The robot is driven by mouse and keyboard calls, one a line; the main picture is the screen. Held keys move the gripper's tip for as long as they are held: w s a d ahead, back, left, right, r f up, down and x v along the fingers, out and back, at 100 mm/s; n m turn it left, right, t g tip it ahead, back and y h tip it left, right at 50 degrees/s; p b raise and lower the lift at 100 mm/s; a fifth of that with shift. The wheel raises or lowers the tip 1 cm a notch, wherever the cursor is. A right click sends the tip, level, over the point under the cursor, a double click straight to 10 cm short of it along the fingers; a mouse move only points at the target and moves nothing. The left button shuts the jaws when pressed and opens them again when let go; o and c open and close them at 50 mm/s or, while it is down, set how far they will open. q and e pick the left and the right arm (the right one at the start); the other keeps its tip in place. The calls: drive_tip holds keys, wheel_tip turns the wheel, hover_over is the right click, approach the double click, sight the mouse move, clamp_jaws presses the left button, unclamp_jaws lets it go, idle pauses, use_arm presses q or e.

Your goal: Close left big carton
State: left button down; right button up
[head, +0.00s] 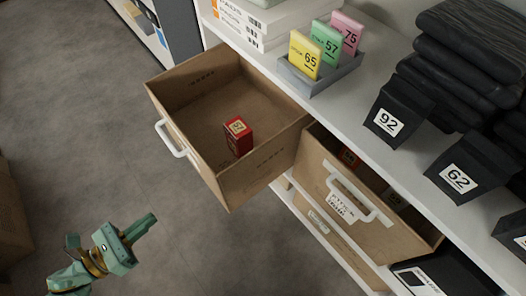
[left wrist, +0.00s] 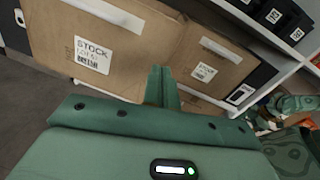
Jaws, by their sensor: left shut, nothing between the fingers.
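The left big carton (head: 232,181) is a brown cardboard drawer pulled well out of the shelf in the head view. Its white handle (head: 172,140) is on its front, and a small red box (head: 238,136) sits inside. In the left wrist view its front (left wrist: 125,45) shows with a STOCK label. My left gripper (head: 146,226) is shut and empty, in front of and below the carton's front, apart from it. Its closed fingers also show in the left wrist view (left wrist: 161,86). My right gripper cannot be made out.
A second carton (head: 318,165) to the right stands slightly out, with a white handle (head: 360,196). The white shelf (head: 345,100) above bears a grey card holder (head: 330,76), black numbered boxes (head: 388,120) and dark folded stacks (head: 470,45).

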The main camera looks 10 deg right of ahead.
sight(211, 175)
use_arm(q)
drive_tip(key=w+d+m, duration=0.1)
drive_tip(key=w+d, duration=0.1)
drive_tip(key=d, duration=0.2)
drive_tip(key=w+d+r+m+h+p, duration=0.1)
drive_tip(key=w+d, duration=0.2)
drive_tip(key=d, duration=0.1)
drive_tip(key=w+d+m+g+p, duration=0.1)
drive_tip(key=w+d, duration=0.2)
drive_tip(key=d, duration=0.1)
drive_tip(key=shift+d+r, duration=0.1)
drive_tip(key=shift+r, duration=0.25)
drive_tip(key=shift+w+d, duration=0.35)
drive_tip(key=shift+d, duration=0.1)
use_arm(e)
drive_tip(key=s+d+f+g, duration=0.2)
drive_tip(key=s+f, duration=0.2)
drive_tip(key=s, duration=0.6)
drive_tip(key=shift+d+n+h, duration=0.3)
drive_tip(key=shift+d+n, duration=0.1)
drive_tip(key=shift+s, duration=0.1)
